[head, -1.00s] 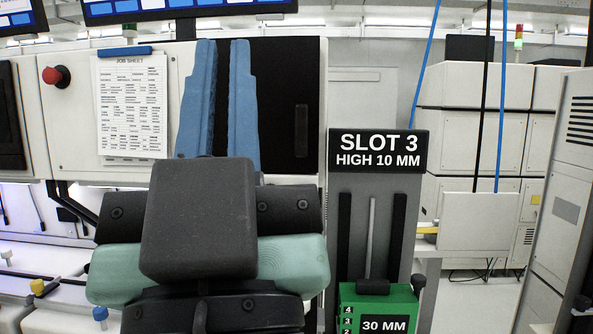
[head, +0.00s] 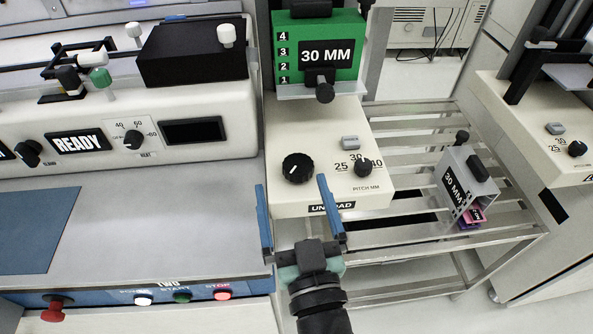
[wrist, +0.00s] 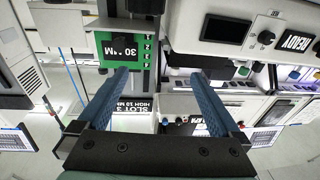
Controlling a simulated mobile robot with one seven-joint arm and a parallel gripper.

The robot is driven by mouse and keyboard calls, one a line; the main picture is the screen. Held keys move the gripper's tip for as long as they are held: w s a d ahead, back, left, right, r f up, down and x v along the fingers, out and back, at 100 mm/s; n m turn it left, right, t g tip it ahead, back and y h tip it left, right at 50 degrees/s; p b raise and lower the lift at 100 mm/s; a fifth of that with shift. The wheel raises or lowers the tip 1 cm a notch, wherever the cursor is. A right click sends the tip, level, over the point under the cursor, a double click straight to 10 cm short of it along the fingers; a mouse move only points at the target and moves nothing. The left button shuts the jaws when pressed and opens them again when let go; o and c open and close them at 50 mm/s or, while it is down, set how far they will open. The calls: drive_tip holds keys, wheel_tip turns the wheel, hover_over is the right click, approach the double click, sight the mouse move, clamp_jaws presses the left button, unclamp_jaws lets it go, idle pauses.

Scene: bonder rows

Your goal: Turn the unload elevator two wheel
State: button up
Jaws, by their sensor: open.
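The unload elevator (head: 285,200) is a cream box labelled UNLOAD in the head view. Its wheel (head: 298,168) is a large black knob with a white mark on its top left. My gripper (head: 292,184) is open and empty. Its blue fingers stand apart in front of the box, just short of the wheel in the picture; I see no contact. In the wrist view my gripper (wrist: 160,75) is also open, with nothing between the fingers. The wheel is not clear there.
A green 30 MM cassette (head: 316,50) sits above the elevator; the wrist view shows it too (wrist: 122,48). A grey 30 MM cassette (head: 466,185) stands on the slatted rack (head: 405,235) at right. The bonder (head: 110,130) and its worktop are at left.

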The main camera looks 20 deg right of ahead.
drive_tip(key=m+g+h, duration=0.1)
approach(301, 181)
drive_tip(key=p+x, duration=0.1)
drive_tip(key=x, duration=0.2)
drive_tip(key=p+x, duration=0.1)
drive_tip(key=x, duration=0.3)
drive_tip(key=p+x, duration=0.1)
drive_tip(key=x, duration=0.3)
drive_tip(key=shift+w+r, duration=0.1)
drive_tip(key=shift+r, duration=0.25)
drive_tip(key=shift+w+d+f, duration=0.1)
drive_tip(key=shift+w+d, duration=0.05)
drive_tip(key=shift+w, duration=0.45)
drive_tip(key=shift+c, duration=0.2)
drive_tip(key=c, duration=1.3)
drive_tip(key=shift+f, duration=0.1)
drive_tip(key=shift+f+n+b, duration=0.15)
drive_tip(key=shift+n+b, duration=0.15)
drive_tip(key=shift+b, duration=0.75)
